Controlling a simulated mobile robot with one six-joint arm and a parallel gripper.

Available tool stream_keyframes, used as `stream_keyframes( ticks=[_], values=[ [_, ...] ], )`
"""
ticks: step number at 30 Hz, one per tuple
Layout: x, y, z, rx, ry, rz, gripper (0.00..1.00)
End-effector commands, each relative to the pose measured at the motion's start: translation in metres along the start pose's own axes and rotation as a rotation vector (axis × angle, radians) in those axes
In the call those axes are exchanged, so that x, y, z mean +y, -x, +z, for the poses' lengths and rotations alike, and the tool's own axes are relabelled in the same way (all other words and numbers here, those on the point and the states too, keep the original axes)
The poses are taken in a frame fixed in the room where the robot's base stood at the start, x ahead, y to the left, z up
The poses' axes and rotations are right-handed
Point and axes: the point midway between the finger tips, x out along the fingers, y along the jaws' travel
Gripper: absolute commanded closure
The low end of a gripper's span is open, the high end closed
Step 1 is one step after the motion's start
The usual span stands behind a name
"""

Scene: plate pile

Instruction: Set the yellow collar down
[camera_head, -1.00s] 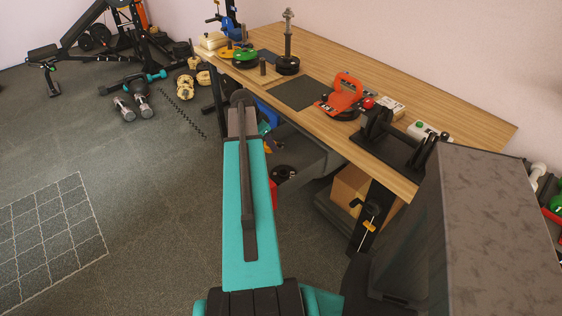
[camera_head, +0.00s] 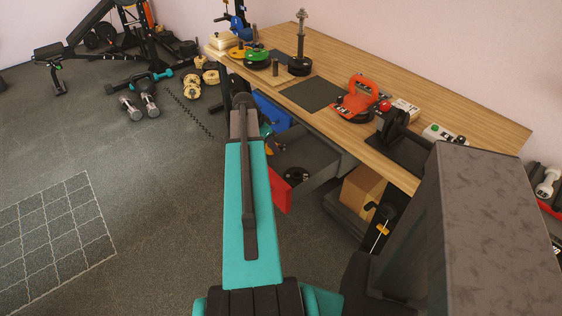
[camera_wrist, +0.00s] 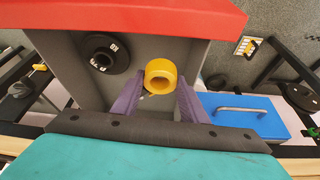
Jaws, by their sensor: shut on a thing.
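The yellow collar (camera_wrist: 160,72) is a thick ring, seen in the wrist view between the tips of my two purple fingers. My gripper (camera_wrist: 159,98) is shut on it. The collar appears in front of the grey inside of an open drawer (camera_wrist: 205,48); its height above the drawer floor is hard to judge. In the head view the drawer (camera_head: 318,158) stands out from under the bench, with a red front (camera_head: 281,192). There my arm hides most of the gripper, and I cannot clearly make out the collar.
A black weight plate (camera_wrist: 103,52) lies in the drawer, beside the collar in the wrist view.

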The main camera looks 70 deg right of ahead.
Motion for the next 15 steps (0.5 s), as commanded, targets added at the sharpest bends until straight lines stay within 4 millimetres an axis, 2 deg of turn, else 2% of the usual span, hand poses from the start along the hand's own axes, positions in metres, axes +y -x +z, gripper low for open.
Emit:
stream_keyframes(
  ticks=[9,15],
  values=[
    [0.001,-0.035,0.014,0.000,0.000,0.002,0.89],
    [0.000,-0.046,0.018,0.001,-0.002,0.000,0.89]
  ],
)
